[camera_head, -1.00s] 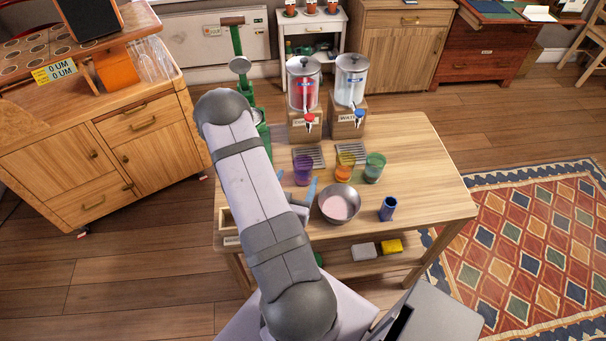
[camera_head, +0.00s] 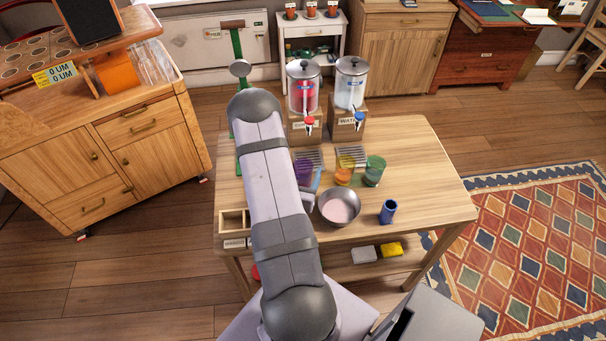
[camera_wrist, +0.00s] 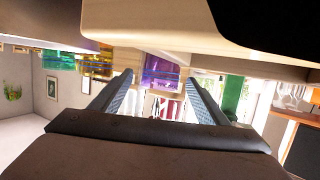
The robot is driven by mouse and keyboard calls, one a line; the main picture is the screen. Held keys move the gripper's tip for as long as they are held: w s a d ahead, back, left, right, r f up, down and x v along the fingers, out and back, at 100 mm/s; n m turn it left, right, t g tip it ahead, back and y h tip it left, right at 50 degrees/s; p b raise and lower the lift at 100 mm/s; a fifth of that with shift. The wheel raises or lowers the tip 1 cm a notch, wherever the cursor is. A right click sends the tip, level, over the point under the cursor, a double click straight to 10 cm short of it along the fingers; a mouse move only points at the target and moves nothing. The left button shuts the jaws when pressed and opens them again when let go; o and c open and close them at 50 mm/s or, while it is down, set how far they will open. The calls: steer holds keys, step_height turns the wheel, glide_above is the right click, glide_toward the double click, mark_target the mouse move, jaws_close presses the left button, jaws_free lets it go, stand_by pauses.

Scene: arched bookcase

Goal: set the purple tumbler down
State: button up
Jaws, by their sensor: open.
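The purple tumbler (camera_head: 303,173) stands upright on the wooden table (camera_head: 420,165), at the left end of a row of tumblers. My arm hides its left side in the head view. In the wrist view the purple tumbler (camera_wrist: 160,70) shows upside down, between the two fingertips, with a gap on each side. My gripper (camera_wrist: 158,80) is open around or just short of it; I cannot tell how deep it sits between the fingers. In the head view only one blue finger shows, close to the tumbler's right front side.
An orange tumbler (camera_head: 344,172) and a green tumbler (camera_head: 374,171) stand to the right. A metal bowl (camera_head: 339,208) and a dark blue cup (camera_head: 388,211) are nearer the front. Two drink dispensers (camera_head: 303,88) (camera_head: 350,84) stand behind. The table's right side is clear.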

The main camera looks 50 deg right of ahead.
steer(key=shift+w+d+f, duration=0.1)
steer(key=shift+d, duration=0.15)
steer(key=shift+c, duration=0.6)
steer(key=c, duration=1.2)
steer(key=shift+c, duration=0.2)
step_height(320, 180, up, 10)
